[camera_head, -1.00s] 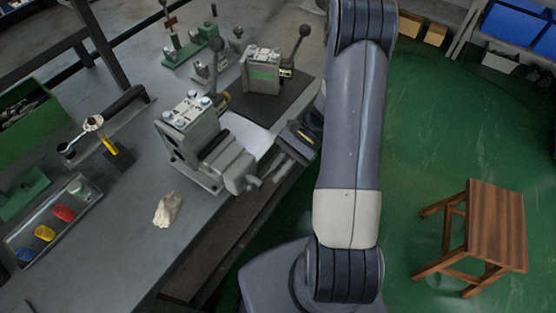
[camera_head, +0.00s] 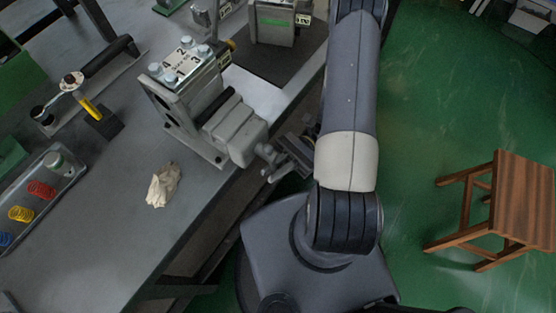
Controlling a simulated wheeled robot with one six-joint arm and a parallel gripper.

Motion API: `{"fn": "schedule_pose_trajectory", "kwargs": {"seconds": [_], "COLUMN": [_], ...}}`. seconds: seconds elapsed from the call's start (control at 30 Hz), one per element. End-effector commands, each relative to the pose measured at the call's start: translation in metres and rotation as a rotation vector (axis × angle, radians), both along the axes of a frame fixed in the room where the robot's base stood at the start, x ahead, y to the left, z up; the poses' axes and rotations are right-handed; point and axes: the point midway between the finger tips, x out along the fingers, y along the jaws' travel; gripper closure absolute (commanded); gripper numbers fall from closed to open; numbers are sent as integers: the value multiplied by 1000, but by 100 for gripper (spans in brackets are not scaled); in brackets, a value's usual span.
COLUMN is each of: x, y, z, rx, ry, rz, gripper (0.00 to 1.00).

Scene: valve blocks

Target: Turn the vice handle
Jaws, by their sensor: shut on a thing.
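The grey vice (camera_head: 235,128) is at the bench's right edge, beside a grey block (camera_head: 188,78) with bolts and numbers on its top. The vice handle (camera_head: 266,150) is a small grey part at the vice's outer end, over the bench edge. My gripper (camera_head: 279,162) is at this handle, shut on it, left of my forearm. The gripper is small and dark here, and the exact contact between its fingers and the handle is hard to make out.
A crumpled cloth (camera_head: 163,186) lies on the bench left of the vice. A tray (camera_head: 62,196) with coloured coils is at the far left. A second block (camera_head: 272,24) stands behind on a dark mat. A wooden stool (camera_head: 500,200) stands on the green floor at right.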

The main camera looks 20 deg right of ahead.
Motion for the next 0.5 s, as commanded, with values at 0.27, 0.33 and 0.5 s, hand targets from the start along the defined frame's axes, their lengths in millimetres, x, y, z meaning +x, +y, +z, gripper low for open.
{"fn": "schedule_pose_trajectory", "kwargs": {"seconds": [0.27,0.33,0.5], "x": [-5,-6,-6], "y": [7,8,8], "z": [-3,-3,-2], "rx": [62,67,71], "ry": [46,50,53], "rz": [1,2,1], "gripper": [100,100,100]}}
